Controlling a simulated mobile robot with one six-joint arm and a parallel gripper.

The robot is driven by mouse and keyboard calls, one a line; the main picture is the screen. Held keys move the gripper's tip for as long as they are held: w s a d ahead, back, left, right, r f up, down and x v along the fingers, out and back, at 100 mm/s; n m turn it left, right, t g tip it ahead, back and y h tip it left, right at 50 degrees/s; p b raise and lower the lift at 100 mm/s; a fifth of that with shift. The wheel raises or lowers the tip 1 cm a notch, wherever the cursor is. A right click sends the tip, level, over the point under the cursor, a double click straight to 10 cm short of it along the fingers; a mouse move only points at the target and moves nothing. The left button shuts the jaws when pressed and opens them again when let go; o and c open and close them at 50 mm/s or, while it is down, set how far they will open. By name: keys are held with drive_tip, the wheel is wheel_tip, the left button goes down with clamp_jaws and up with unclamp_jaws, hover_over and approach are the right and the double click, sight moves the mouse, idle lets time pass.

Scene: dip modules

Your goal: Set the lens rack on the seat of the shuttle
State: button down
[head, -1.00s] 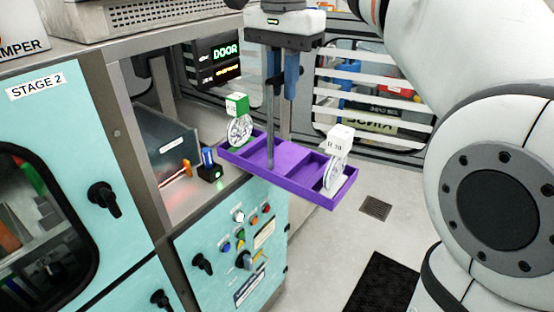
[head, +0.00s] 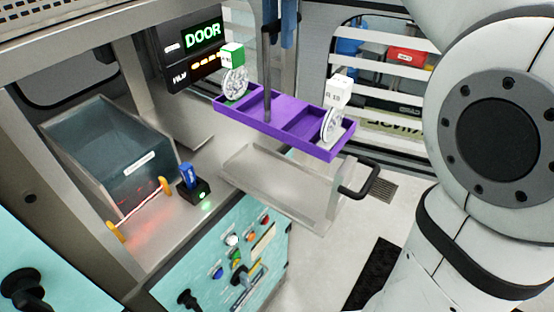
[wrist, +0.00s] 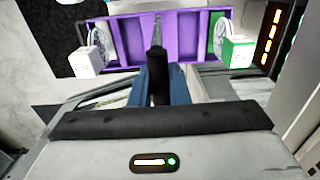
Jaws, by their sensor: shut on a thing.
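The lens rack (head: 283,117) is a long purple tray with compartments and a thin grey upright post. Clear round discs with a green-and-white cube (head: 232,55) and a white cube (head: 339,90) stand at its two ends. My gripper (head: 277,42), with blue fingers, is shut on the post and holds the rack in the air; the rack also shows in the wrist view (wrist: 182,40). Below it, a pale metal carriage with a black handle (head: 362,182), seemingly the shuttle (head: 290,185), sticks out past the console. The rack hides part of its far side.
A grey translucent bin (head: 120,160) stands left inside the bay, behind an orange-ended bar with red light. A small black box with a blue top (head: 192,185) shows a green light. A lit DOOR sign (head: 202,37) hangs behind the rack. A control panel (head: 240,260) is in front.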

sight(279, 110)
drive_tip(key=shift+w+f, duration=0.15)
drive_tip(key=shift+w, duration=0.2)
wheel_tip(279, 110, down, 18)
drive_tip(key=shift+r+p, duration=0.15)
drive_tip(key=shift+p, duration=0.25)
drive_tip(key=c, duration=1.8)
unclamp_jaws()
drive_tip(key=o, duration=0.4)
wheel_tip(279, 110, up, 12)
drive_tip(key=shift+r+b, duration=0.1)
drive_tip(key=shift+b, duration=0.35)
